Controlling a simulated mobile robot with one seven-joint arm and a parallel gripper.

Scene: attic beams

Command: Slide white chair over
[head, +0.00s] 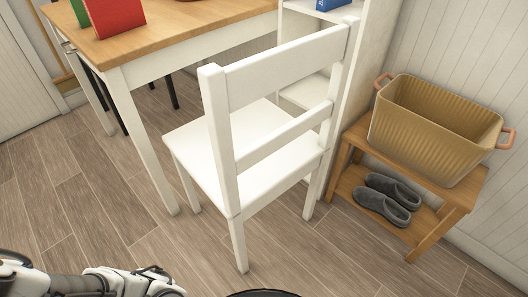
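A white wooden chair (243,177) stands upright on the plank floor in the middle of the head view. Its slatted backrest faces toward me and to the right, and its seat points toward the wooden-topped table (190,27). The chair stands close beside the table's front right corner, near a white table leg. Part of my arm shows at the bottom left, well apart from the chair. My gripper is not visible in this view.
A low wooden bench (440,215) with grey slippers (383,204) and a tan ribbed basket (437,128) stands right of the chair. A white shelf unit (352,95) is behind it. A red book (115,17) stands on the table. Floor (90,205) at the left front is clear.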

